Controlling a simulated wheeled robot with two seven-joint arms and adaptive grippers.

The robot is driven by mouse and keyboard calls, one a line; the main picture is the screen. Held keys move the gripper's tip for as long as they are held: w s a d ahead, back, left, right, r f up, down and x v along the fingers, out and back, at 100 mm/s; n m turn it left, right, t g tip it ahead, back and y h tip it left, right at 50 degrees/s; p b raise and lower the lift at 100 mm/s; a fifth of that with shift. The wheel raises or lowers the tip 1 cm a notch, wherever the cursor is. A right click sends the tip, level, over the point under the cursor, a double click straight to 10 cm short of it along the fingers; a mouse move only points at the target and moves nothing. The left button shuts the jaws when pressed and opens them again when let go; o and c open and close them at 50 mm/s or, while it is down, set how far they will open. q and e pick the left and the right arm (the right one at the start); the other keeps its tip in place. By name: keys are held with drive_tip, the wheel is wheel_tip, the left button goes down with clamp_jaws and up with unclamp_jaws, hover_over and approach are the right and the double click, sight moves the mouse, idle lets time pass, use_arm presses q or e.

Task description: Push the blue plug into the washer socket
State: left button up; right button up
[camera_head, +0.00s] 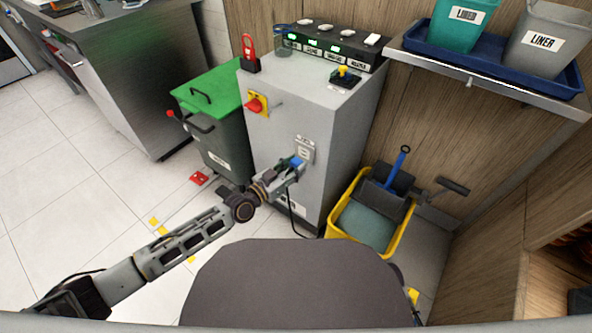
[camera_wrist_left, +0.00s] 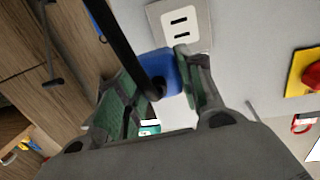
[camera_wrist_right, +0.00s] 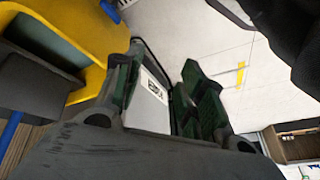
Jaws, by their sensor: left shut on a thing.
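The blue plug (camera_head: 297,162) is at the front of the grey washer cabinet (camera_head: 335,120). My left gripper (camera_head: 290,172) is shut on it, and the plug also shows between the fingers in the left wrist view (camera_wrist_left: 160,72). A black cable runs from the plug. The white socket plate (camera_wrist_left: 180,22), with two dark slots, is just beyond the plug; it also shows in the head view (camera_head: 304,148). I cannot tell whether the plug touches it. My right gripper (camera_wrist_right: 160,85) shows only in its wrist view, with fingers apart; a pale labelled surface shows between them.
A yellow bucket (camera_head: 338,217) with a blue-handled tool stands right of the cabinet. A green-lidded bin (camera_head: 215,130) stands to its left. A red and yellow switch (camera_head: 256,104) is on the cabinet front. A shelf (camera_head: 480,85) is at upper right. Tiled floor at left is mostly clear.

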sight(292, 164)
use_arm(q)
drive_tip(key=shift+w+a+f+n+t+y+b, duration=0.3)
drive_tip(key=shift+a+f+t+b, duration=0.1)
drive_tip(key=shift+f+b, duration=0.2)
drive_tip(key=shift+w+a+f+n+t+y+b, duration=0.2)
drive_tip(key=shift+a+f+n+t+b, duration=0.15)
drive_tip(key=shift+f+b, duration=0.25)
drive_tip(key=shift+w+a+f+t+b, duration=0.15)
drive_tip(key=shift+a+f+t+b, duration=0.15)
drive_tip(key=shift+a, duration=0.15)
use_arm(e)
drive_tip(key=shift+a+r, duration=0.15)
drive_tip(key=shift+r, duration=0.65)
drive_tip(key=shift+a+r, duration=0.15)
drive_tip(key=shift+r, duration=0.6)
use_arm(q)
drive_tip(key=shift+r, duration=0.1)
drive_tip(key=shift+w, duration=0.1)
